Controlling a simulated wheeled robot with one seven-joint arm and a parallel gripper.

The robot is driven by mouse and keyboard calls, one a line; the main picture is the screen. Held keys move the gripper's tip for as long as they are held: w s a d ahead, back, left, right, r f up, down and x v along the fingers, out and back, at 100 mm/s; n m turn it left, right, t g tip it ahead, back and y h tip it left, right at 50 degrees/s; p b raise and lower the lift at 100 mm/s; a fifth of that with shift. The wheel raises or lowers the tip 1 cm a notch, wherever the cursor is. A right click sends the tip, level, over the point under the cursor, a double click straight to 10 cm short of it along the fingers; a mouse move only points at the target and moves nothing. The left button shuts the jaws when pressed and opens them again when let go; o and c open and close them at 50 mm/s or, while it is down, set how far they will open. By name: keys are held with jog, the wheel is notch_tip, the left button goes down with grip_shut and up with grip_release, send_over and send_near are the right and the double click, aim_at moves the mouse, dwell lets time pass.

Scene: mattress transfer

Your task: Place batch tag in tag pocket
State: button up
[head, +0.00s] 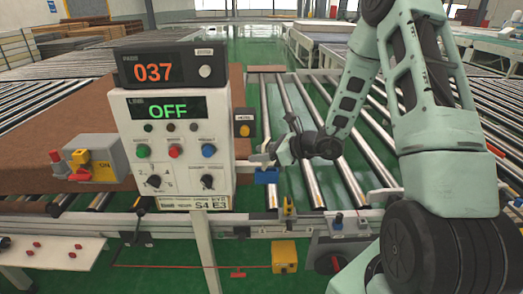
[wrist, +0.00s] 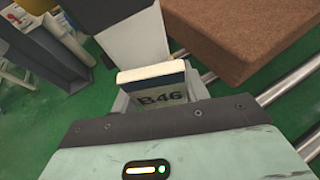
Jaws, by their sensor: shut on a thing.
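The batch tag (wrist: 160,91) shows in the wrist view just beyond my gripper's dark front edge. It has a pale top edge, a blue band and the marking B46. The tag's lettering cannot be seen there.
The control panel (head: 177,140) reads OFF, with a 037 display (head: 157,69) above. A brown mattress (head: 60,120) lies behind it on the left, also in the wrist view (wrist: 240,35). Metal rollers (head: 300,110) run behind my gripper. A yellow box (head: 284,256) stands low in front.

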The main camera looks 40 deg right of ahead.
jog(key=shift+f+b, duration=0.4)
jog(key=shift+b, duration=0.1)
jog(key=shift+f+b, duration=0.3)
jog(key=o, duration=1)
jog(key=shift+r, duration=0.1)
